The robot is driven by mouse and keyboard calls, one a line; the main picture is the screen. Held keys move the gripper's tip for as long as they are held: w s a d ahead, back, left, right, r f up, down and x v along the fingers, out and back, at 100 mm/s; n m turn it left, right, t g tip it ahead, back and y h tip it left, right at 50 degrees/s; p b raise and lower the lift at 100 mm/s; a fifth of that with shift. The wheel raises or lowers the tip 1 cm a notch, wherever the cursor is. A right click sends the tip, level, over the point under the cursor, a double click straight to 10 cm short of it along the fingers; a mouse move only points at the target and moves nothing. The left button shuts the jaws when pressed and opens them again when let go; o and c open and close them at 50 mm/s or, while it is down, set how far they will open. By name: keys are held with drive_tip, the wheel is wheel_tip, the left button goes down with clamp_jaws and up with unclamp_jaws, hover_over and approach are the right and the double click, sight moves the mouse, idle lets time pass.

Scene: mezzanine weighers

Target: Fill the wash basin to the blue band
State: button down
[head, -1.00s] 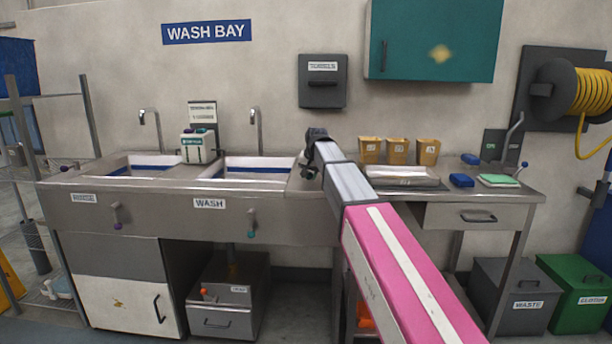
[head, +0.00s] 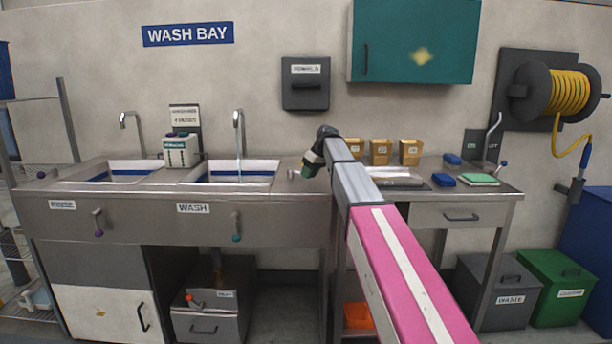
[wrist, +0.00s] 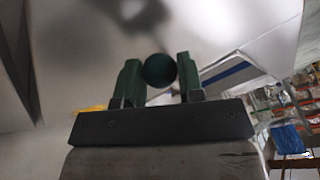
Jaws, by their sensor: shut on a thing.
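I cannot tell the water level from here. My gripper (head: 309,166) is just right of the basin, low over the counter. In the wrist view, its green fingers are closed around a dark green round knob (wrist: 158,70). What the knob is mounted on is hidden. A blue band strip (wrist: 226,75) also shows there.
The left basin (head: 88,179) has its own tap (head: 130,122). A teal-tipped lever (head: 236,230) hangs on the front below the wash basin. A soap box (head: 180,152) stands between the basins.

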drive_tip(key=shift+w+d+n+g, duration=0.35)
drive_tip(key=shift+w+n, duration=0.3)
drive_tip(key=shift+n, duration=0.25)
drive_tip(key=c, duration=0.8)
unclamp_jaws()
drive_tip(key=shift+o, duration=0.2)
drive_tip(key=v, duration=1)
drive_tip(key=shift+d+r, duration=0.2)
drive_tip(key=shift+r, duration=0.15)
